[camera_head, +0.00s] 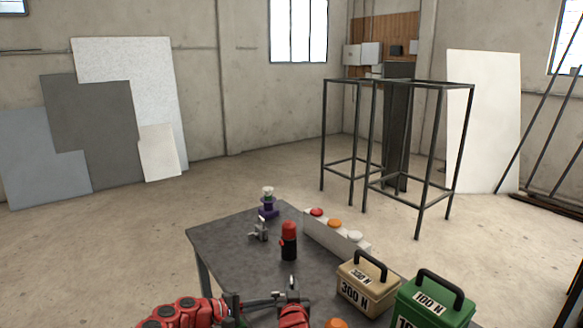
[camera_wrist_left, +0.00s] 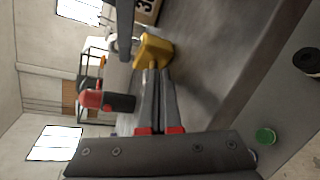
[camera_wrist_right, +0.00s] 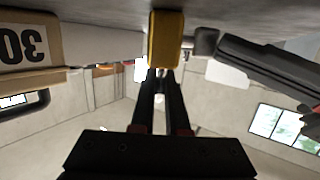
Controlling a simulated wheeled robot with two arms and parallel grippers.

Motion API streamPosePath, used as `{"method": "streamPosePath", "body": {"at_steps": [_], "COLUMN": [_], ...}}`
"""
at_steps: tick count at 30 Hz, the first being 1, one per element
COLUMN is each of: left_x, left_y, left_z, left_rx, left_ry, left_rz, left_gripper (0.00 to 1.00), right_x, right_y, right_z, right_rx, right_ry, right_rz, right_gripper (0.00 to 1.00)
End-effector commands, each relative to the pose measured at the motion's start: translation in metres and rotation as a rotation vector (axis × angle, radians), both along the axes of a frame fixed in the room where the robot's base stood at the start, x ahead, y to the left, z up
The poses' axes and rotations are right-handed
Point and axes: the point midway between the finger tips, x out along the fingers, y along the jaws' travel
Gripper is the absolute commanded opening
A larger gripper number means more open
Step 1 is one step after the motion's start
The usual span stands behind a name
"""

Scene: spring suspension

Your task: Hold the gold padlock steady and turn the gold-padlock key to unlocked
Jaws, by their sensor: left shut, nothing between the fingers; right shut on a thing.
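The gold padlock shows in the left wrist view (camera_wrist_left: 154,49) and the right wrist view (camera_wrist_right: 165,40); in the head view it cannot be made out among the grippers. My right gripper (camera_wrist_right: 160,72) is shut on the padlock; its dark fingers also show in the head view (camera_head: 292,285). My left gripper (camera_wrist_left: 155,70) is shut and empty, its tips right at the padlock; whether they touch it is unclear. In the head view my left gripper (camera_head: 277,297) reaches in from the left toward the right one. The key cannot be told apart.
A beige 300 N box (camera_head: 357,296) and a green 100 N box (camera_head: 432,308) stand at the right of the grey table (camera_head: 225,239). A black cylinder with red top (camera_head: 289,241), a small metal fitting (camera_head: 259,230) and a white button panel (camera_head: 336,240) stand farther back.

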Motion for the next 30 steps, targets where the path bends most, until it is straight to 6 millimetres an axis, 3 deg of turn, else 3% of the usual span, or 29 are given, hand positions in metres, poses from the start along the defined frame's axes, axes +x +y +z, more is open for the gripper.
{"method": "streamPosePath", "body": {"at_steps": [8,21,30], "left_x": [-0.007,-0.009,-0.01], "left_y": [0.002,0.054,0.06], "left_z": [0.002,0.002,0.001], "left_rx": [0.001,0.001,0.001], "left_ry": [-0.002,0.001,0.001], "left_rz": [0.002,0.002,0.0], "left_gripper": [0.0,0.0,0.0], "right_x": [0.0,0.0,0.0], "right_y": [0.0,0.0,0.0], "right_z": [0.0,0.0,0.0], "right_rx": [0.0,0.0,0.0], "right_ry": [0.0,0.0,0.0], "right_rz": [0.0,0.0,0.0], "right_gripper": [0.0,0.0,0.0]}}
